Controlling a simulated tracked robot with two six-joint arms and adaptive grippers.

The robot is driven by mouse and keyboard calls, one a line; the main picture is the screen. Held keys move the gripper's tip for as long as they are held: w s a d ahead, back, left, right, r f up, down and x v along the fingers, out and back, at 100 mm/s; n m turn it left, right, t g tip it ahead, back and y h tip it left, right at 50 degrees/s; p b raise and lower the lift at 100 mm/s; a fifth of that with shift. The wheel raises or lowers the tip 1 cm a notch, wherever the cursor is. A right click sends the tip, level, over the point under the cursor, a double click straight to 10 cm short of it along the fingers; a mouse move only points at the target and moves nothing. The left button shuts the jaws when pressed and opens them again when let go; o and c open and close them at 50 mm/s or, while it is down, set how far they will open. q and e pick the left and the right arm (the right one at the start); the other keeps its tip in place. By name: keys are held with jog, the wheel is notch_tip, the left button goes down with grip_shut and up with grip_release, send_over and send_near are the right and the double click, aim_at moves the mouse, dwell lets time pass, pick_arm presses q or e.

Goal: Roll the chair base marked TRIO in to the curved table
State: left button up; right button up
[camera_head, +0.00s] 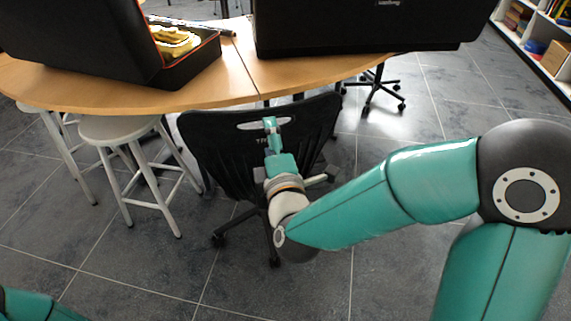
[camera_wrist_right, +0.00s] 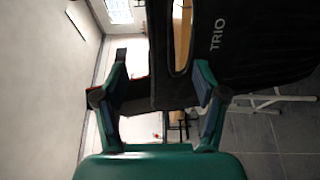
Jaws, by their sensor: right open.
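The black chair marked TRIO (camera_head: 215,150) stands upright at the front edge of the curved wooden table (camera_head: 120,95). Its backrest, with a slot near the top, faces me; part of its castor base (camera_head: 274,250) shows below. My right gripper (camera_head: 271,128) is at the slot, open. In the right wrist view, the fingers of my right gripper (camera_wrist_right: 160,75) stand apart on either side of the top rim of the backrest, which also carries the TRIO lettering (camera_wrist_right: 217,35). Contact cannot be told. My left gripper is out of view; only a bit of its arm shows.
Two white stools (camera_head: 118,130) stand left of the chair, partly under the table. Black cases (camera_head: 90,40) sit on the table. Another castor base (camera_head: 376,95) is behind, right of the chair. A shelf (camera_head: 545,45) stands far right. Tiled floor in front is open.

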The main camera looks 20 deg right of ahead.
jog(key=shift+d, duration=0.1)
jog(key=d+f+g, duration=0.2)
jog(key=d+f, duration=0.1)
jog(key=f, duration=0.6)
jog(key=d+f+g, duration=0.2)
jog(key=d+f, duration=0.2)
jog(key=f, duration=0.5)
jog(key=s+a+f+m+g+y, duration=0.4)
jog(key=s+f, duration=0.3)
jog(key=f, duration=0.4)
jog(key=s+a+f+m+g+y, duration=0.15)
jog(key=s+f+m+g, duration=0.35)
jog(key=s+f, duration=0.5)
jog(key=s+a+f+m+g+y, duration=0.2)
jog(key=s+a+f+m+g, duration=0.15)
jog(key=s+a+m, duration=0.4)
notch_tip(320, 180, up, 26)
jog(key=w+d+m+p, duration=0.1)
jog(key=p, duration=2.4)
jog(key=shift+w+f, duration=0.15)
jog(key=shift+w, duration=0.2)
jog(key=shift+g, duration=0.25)
